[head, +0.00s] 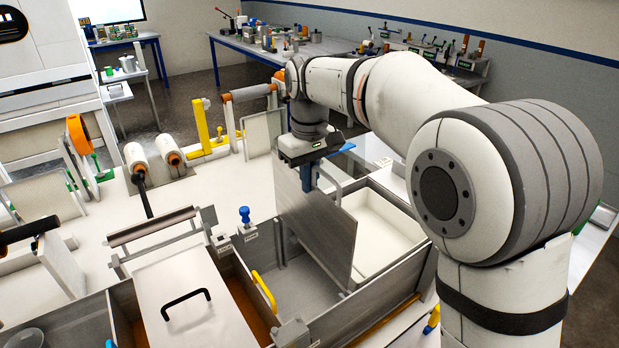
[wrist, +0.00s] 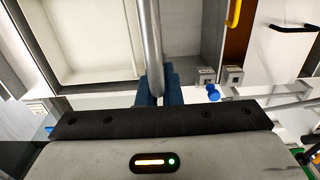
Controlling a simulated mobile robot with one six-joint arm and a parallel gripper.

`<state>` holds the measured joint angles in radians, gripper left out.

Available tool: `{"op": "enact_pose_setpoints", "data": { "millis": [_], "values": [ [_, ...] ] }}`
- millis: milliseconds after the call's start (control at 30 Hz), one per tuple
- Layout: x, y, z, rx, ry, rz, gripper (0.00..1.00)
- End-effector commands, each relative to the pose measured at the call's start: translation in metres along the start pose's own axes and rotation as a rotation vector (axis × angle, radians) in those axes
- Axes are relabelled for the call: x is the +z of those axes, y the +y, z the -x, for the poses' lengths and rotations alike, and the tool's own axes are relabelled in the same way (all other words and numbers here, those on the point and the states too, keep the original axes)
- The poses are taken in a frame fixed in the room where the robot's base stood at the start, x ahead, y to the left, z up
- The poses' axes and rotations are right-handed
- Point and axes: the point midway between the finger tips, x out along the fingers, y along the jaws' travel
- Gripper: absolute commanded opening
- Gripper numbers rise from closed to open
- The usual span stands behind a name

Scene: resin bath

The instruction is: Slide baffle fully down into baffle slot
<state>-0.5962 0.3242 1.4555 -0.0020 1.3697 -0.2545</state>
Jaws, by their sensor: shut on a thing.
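The baffle (head: 318,225) is a flat grey metal plate. It stands upright, well above the bath rim at its far end, with its lower near corner inside the bath between the grey compartment (head: 285,285) and the white-lined compartment (head: 385,217). My gripper (head: 309,180) has blue fingers shut on the baffle's upper edge. In the wrist view the baffle (wrist: 152,40) shows edge-on as a grey bar running up from between the blue fingers (wrist: 157,90). The baffle slot is not clearly visible, so I cannot tell how far the plate sits in it.
A white lid (head: 180,270) with a black handle covers the left bath. A yellow handle (head: 264,291) stands on the divider beside the grey compartment. A blue-topped knob (head: 245,215) stands at the rear rim. Rollers (head: 150,227) lie to the left.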

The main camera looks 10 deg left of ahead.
Motion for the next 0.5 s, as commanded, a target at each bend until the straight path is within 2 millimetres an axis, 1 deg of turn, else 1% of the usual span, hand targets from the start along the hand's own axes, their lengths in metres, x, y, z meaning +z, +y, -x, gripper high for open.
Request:
{"op": "enact_pose_setpoints", "data": {
  "millis": [500],
  "values": [
    [-0.001,0.001,-0.025,0.001,0.002,-0.002,0.0]
  ]
}}
